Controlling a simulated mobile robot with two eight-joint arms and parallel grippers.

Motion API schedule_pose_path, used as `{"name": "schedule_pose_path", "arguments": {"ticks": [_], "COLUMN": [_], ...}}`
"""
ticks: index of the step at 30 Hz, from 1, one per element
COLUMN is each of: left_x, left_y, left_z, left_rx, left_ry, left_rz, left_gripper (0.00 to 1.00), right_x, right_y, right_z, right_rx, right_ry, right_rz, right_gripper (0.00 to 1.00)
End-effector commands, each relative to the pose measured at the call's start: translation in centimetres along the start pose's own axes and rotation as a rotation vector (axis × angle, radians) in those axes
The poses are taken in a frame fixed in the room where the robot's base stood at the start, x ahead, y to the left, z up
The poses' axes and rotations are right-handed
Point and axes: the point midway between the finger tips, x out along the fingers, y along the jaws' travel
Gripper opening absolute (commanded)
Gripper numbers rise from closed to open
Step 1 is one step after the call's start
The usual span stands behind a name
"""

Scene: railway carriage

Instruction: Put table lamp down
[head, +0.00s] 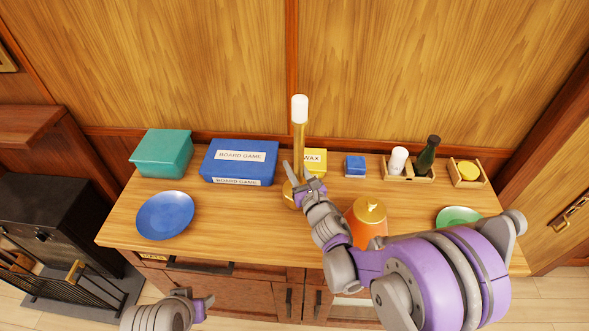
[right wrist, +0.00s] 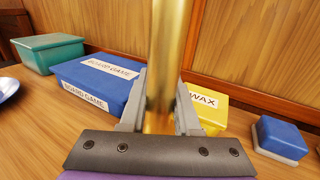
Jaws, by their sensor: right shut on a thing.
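The table lamp (head: 299,135) is a slim gold stem with a white bulb on top and a round gold base. It stands upright at the middle of the wooden cabinet top; its base looks to be at the surface, but my arm partly hides it, so contact is unclear. My right gripper (head: 305,184) is shut on the stem low down. In the right wrist view the gold stem (right wrist: 168,60) runs between the two grey fingers (right wrist: 160,112). My left gripper (head: 198,306) is low at the left, in front of the cabinet, away from the lamp; its jaw opening is unclear.
A blue plate (head: 165,215) lies left; an orange cone-shaped thing (head: 368,225) stands right. Bare cabinet top (head: 240,225) shows front left.

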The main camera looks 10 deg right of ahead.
Motion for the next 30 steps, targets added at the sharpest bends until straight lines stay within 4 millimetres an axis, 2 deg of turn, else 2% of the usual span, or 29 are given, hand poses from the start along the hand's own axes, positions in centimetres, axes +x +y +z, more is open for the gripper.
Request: {"name": "schedule_pose_path", "arguments": {"ticks": [12,13,17,28,30], "left_x": [0.27,0.22,0.2,-0.08,0.2], "left_y": [0.0,0.0,0.0,0.0,0.0], "left_z": [0.25,0.21,0.19,-0.07,0.19], "left_rx": [0.0,0.0,0.0,0.0,0.0], "left_ry": [-0.002,-0.002,-0.001,0.001,-0.002], "left_rz": [0.0,0.0,0.0,0.0,0.0], "left_gripper": [0.5,0.5,0.5,0.5,0.5], "right_x": [-0.02,-0.01,-0.01,0.0,-0.87], "right_y": [0.01,0.0,0.0,-0.01,-0.02], "right_z": [-0.73,-0.69,-0.63,-0.07,-0.33], "right_rx": [0.001,0.0,0.0,0.0,0.0], "right_ry": [-0.001,0.0,0.0,-0.001,0.0], "right_rz": [0.001,0.0,0.0,0.0,-0.001], "right_gripper": [0.0,0.36,0.59,0.6,0.6]}}
